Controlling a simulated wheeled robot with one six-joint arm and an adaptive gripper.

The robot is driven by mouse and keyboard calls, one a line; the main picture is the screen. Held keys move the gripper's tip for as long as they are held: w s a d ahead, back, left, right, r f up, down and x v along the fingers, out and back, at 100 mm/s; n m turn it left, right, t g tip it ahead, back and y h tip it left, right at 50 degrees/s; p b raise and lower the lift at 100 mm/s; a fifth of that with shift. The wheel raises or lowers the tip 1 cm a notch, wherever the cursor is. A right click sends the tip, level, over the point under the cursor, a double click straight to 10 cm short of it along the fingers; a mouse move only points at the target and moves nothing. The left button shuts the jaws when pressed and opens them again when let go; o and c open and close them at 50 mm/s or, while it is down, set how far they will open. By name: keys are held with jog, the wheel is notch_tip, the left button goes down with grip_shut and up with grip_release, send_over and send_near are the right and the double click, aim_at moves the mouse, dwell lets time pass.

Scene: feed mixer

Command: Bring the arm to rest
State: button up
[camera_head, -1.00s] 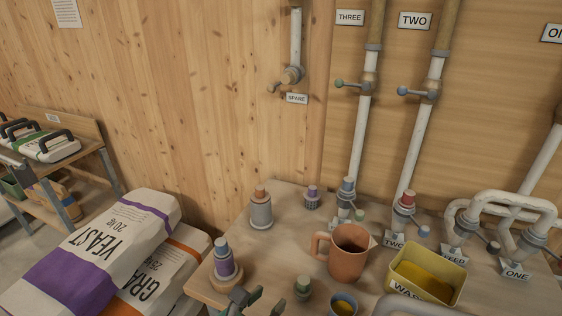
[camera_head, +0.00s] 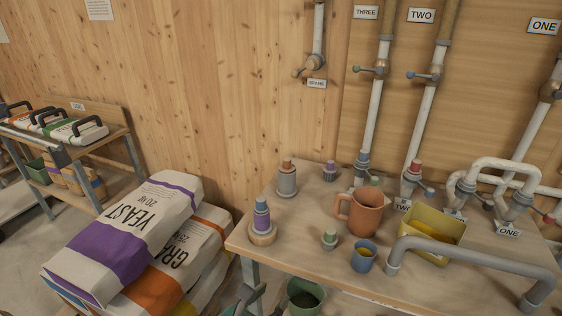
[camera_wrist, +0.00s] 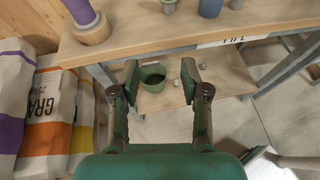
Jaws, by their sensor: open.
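My gripper (camera_wrist: 160,76) is open in the wrist view, its two green fingers apart with nothing held between them. Beyond the fingers, a green pot (camera_wrist: 152,84) stands on a low shelf under the table. A part of my gripper shows at the bottom edge of the head view (camera_head: 246,300), in front of the table and beside the green pot (camera_head: 305,294). The rest of my arm is mostly out of the head view.
The table (camera_head: 300,262) holds a brown jug (camera_head: 368,213), a blue cup (camera_head: 364,256), a yellow bin (camera_head: 428,225) and several capped pieces. A grey pipe (camera_head: 470,254) arches at its right front. Feed sacks (camera_head: 125,240) lie left of the table. Valve pipes line the wall.

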jog(key=s+d+f+m+t+y, duration=0.1)
jog(key=s+d+f+m+y, duration=0.1)
jog(key=d+f, duration=0.45)
jog(key=s+d+f+m+y, duration=0.25)
jog(key=d+f, duration=0.25)
jog(key=f, duration=0.3)
jog(key=s+d+f+m+y, duration=0.1)
jog(key=s+d+f+m, duration=0.15)
jog(key=s, duration=0.25)
jog(key=s+d+f+m+y, duration=0.2)
jog(key=s+m, duration=0.2)
jog(key=s, duration=0.1)
jog(key=s+d+r+m+t, duration=0.1)
jog(key=s+r+m, duration=0.3)
jog(key=s+m, duration=0.5)
jog(key=s+d+r+m+t, duration=0.1)
jog(key=s+d+r+m, duration=0.3)
jog(key=s+m, duration=0.5)
jog(key=shift+s+r, duration=0.35)
jog(key=shift+r, duration=0.35)
